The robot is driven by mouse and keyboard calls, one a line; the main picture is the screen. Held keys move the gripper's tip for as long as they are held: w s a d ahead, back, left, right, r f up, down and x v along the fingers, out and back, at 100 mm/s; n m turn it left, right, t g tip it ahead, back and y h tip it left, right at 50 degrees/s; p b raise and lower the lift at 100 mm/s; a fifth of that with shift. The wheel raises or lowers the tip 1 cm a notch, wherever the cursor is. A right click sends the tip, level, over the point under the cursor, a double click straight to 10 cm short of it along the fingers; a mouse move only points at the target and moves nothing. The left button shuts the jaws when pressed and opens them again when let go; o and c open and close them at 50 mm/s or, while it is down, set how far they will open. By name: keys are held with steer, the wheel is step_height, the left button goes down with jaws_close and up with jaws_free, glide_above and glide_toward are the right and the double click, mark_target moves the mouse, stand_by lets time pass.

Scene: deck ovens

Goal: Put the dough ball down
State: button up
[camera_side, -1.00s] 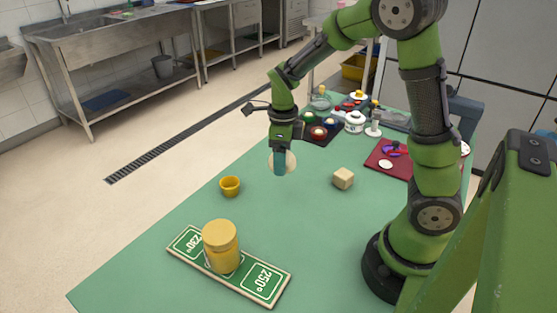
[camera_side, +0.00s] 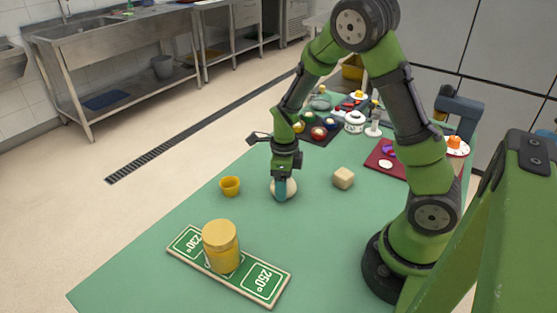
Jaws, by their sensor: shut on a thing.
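The pale dough ball (camera_side: 291,188) is between the fingers of my gripper (camera_side: 281,190), near the middle of the green table. My gripper points straight down and is shut on the ball; its teal finger hides part of it. The ball is at or very close to the table top; I cannot tell whether it touches.
A dark tray (camera_side: 318,136) and a red mat (camera_side: 385,165) are behind.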

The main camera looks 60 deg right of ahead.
steer(key=o, duration=1)
steer(key=shift+f, duration=0.1)
step_height(320, 180, up, 11)
steer(key=s+a+r+n+t, duration=0.2)
steer(key=s+a+r+n, duration=0.1)
steer(key=n, duration=0.6)
steer(key=s+a+r+n+t+y, duration=0.1)
steer(key=s+a+r+n, duration=0.3)
steer(key=n, duration=0.5)
steer(key=s+a+r+n+t+y, duration=0.1)
steer(key=s+a+r+n+t, duration=0.2)
steer(key=r+n, duration=0.3)
steer(key=shift+s+a+n+t, duration=0.1)
steer(key=shift+s+n+t, duration=0.2)
steer(key=shift+n, duration=0.6)
steer(key=shift+s+a+n+t, duration=0.1)
steer(key=shift+s+n+t, duration=0.15)
steer(key=shift+n, duration=0.65)
steer(key=shift+w, duration=0.1)
